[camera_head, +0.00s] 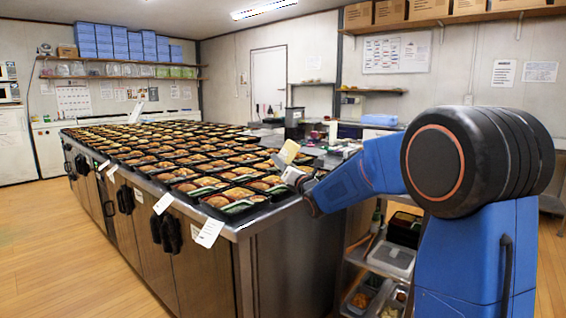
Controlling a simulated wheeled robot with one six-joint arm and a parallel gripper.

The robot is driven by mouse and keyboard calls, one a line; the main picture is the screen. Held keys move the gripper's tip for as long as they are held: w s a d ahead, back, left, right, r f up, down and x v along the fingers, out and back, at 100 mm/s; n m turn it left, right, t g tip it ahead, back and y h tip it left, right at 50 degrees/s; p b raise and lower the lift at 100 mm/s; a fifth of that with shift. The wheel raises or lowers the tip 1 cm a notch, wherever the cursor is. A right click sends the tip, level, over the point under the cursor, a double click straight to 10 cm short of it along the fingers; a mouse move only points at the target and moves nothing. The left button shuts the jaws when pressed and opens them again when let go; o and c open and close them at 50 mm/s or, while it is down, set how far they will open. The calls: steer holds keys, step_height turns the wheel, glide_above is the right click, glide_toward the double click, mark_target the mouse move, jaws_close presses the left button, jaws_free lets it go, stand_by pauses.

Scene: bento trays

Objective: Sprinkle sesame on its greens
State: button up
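Many black bento trays (240,208) with brown food and some green stand in rows on a long steel counter (270,214). Green shows in the nearest trays along the right end. My gripper (294,172) is at the counter's right edge, close beside the nearest trays. A small pale yellow, tilted container (288,152) shows right at my gripper's tip. It is too small to tell whether the fingers close on it. I cannot make out any sesame.
Paper slips (210,232) hang over the counter's front edge. An open lower shelf (388,262) with containers is under the counter's right side, beside my blue arm. A back worktop holds a blue box (379,120). The wooden floor (75,255) at left is clear.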

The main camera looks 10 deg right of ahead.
stand_by(0.4)
steer(key=shift+f, duration=1.7)
steer(key=shift+r, duration=0.1)
steer(key=shift+r, duration=1.65)
steer(key=shift+f, duration=1.75)
steer(key=shift+r, duration=0.1)
steer(key=shift+r, duration=1.65)
